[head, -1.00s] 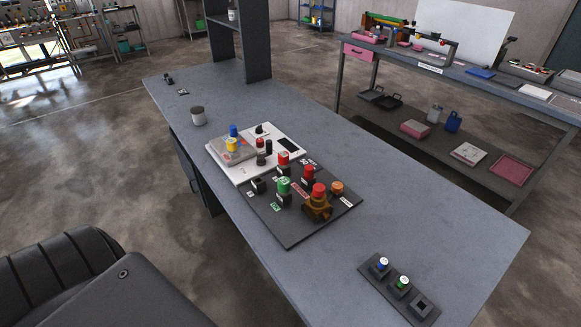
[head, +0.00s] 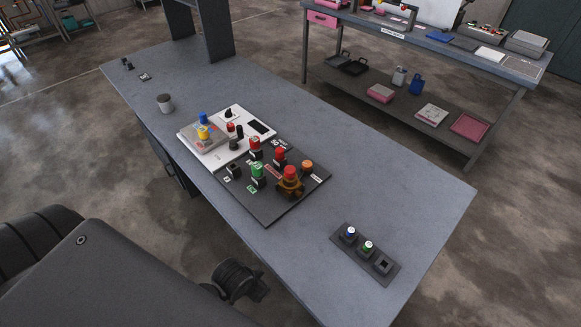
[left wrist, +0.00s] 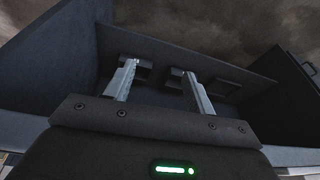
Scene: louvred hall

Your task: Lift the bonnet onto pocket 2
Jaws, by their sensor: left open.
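A dark tray (head: 340,242) with three square pockets lies near the right end of the workbench. One pocket holds a blue-and-white capped piece (head: 349,232), the middle one a green-and-white capped piece (head: 368,246), and the front-right pocket (head: 383,265) looks empty. No pocket numbers are readable. On the dark panel, a brown-orange shroud (head: 290,188) surrounds a red-topped button; I cannot tell if this is the bonnet. My left gripper (left wrist: 163,82) is open in the left wrist view, with nothing between its fingers. My right gripper is not in view.
The dark panel (head: 268,212) carries several coloured buttons and adjoins a white board (head: 196,142). The workbench (head: 400,190) is clear around the tray. A second bench (head: 440,62) stands behind, across a floor gap.

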